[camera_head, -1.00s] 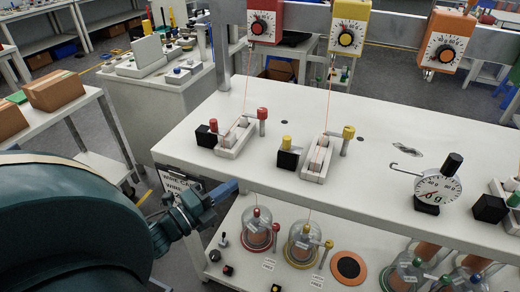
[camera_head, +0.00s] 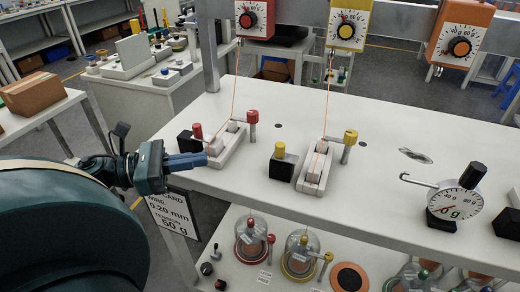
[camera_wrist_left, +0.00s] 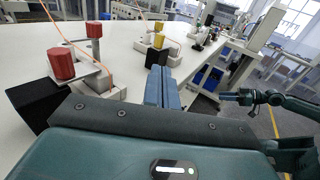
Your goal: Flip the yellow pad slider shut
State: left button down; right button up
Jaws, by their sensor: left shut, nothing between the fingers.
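The yellow station on the white bench has a white pad block (camera_head: 314,172) with an orange wire rising from it. To its left stands a black block (camera_head: 283,168) with a yellow knob (camera_head: 280,149); a yellow-topped post (camera_head: 350,137) stands to its right. I cannot tell how far the slider is from the pad. In the left wrist view the yellow knob (camera_wrist_left: 158,26) shows beyond my fingers. My left gripper (camera_head: 204,160) is shut and empty, its blue fingers near the red station, well left of the yellow one. My right gripper (camera_wrist_left: 230,97) seems visible only in the left wrist view, its jaws unclear.
The red station, with red knob (camera_head: 197,131) and pad block (camera_head: 230,147), is close to my left gripper. Red, yellow and orange dials (camera_head: 346,30) hang above. A round gauge (camera_head: 454,202) stands at right. Glass domes (camera_head: 301,249) sit on the lower shelf.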

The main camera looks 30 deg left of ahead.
pick_arm(q)
jog(key=p+x, duration=0.1)
jog(key=x, duration=1.1)
jog(key=shift+w+d, duration=0.25)
jog(key=shift+w, duration=0.05)
jog(key=shift+w+d, duration=0.35)
pick_arm(e)
jog(key=shift+r, duration=0.3)
